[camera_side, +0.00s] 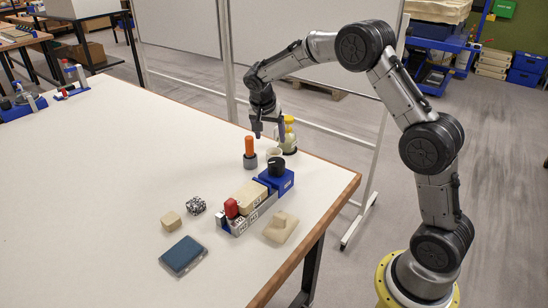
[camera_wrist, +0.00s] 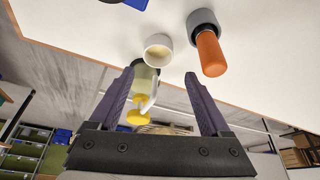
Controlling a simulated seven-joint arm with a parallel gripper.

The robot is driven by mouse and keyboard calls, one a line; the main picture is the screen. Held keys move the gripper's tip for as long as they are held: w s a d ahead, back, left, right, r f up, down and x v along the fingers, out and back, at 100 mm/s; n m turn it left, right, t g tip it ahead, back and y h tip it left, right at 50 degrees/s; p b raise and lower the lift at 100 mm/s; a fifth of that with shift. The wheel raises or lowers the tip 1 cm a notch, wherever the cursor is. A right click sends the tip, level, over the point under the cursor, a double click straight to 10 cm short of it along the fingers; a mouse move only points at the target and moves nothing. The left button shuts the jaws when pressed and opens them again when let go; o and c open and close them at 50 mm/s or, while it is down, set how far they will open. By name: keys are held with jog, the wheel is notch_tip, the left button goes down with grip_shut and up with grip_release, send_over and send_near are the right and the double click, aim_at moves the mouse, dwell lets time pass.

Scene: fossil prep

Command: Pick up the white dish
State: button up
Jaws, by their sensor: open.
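The white dish (camera_side: 273,153) is a small round cup standing on the table near its far right edge, partly hidden in the side view. In the wrist view the white dish (camera_wrist: 158,50) shows its open mouth and pale inside, just beyond the fingertips and roughly centred between them. My gripper (camera_side: 269,137) is open and empty, fingers pointing down, above and close to the dish. It also shows in the wrist view (camera_wrist: 158,77), with a gap between its two dark fingers. I cannot tell the exact height of the fingertips over the dish.
An orange-handled tool in a grey holder (camera_side: 250,154) stands left of the dish. A yellow-capped bottle (camera_side: 289,138) stands close behind it. A blue block with a black knob (camera_side: 277,175) is in front. Fossil blocks and a dark blue pad (camera_side: 183,255) lie nearer.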

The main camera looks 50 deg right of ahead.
aim_at(274, 151)
jog(key=x, duration=0.8)
jog(key=shift+s+f, duration=0.2)
jog(key=shift+f, duration=0.15)
jog(key=c, duration=1.1)
jog(key=shift+r, duration=0.1)
